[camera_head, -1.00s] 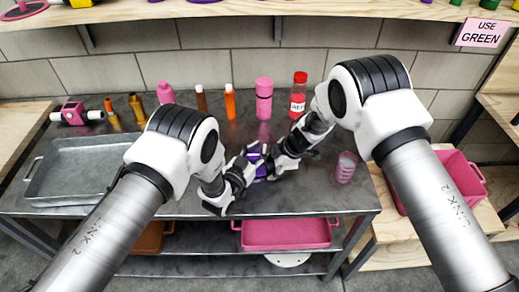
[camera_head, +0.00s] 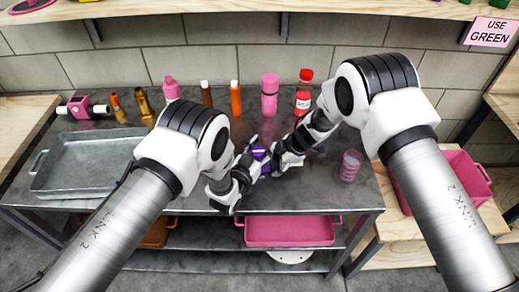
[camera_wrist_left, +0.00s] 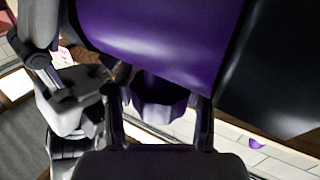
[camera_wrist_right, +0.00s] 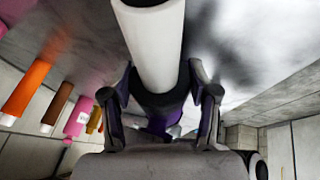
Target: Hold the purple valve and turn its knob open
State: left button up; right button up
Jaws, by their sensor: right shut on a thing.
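The purple valve (camera_head: 259,153) is held above the middle of the metal table, between my two grippers, and is mostly hidden by them in the head view. My right gripper (camera_wrist_right: 160,100) is shut on the valve, around the dark purple collar beside a white pipe end (camera_wrist_right: 155,45). In the left wrist view the purple body (camera_wrist_left: 160,40) fills the upper middle. A purple knob (camera_wrist_left: 158,100) lies between the fingers of my left gripper (camera_wrist_left: 158,115). These fingers stand apart on both sides of the knob, with small gaps showing.
A grey tray (camera_head: 50,180) and a pink valve with white ends (camera_head: 82,107) are at the left. Several bottles stand along the back, including a pink one (camera_head: 269,96) and a red-capped one (camera_head: 304,92). A pink cup (camera_head: 349,166) stands right of my grippers.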

pick_arm(q)
jog(key=v, duration=1.2)
pick_arm(e)
jog(key=o, duration=1.5)
pick_arm(q)
jog(key=shift+w, duration=0.1)
pick_arm(e)
jog(key=shift+r, duration=0.1)
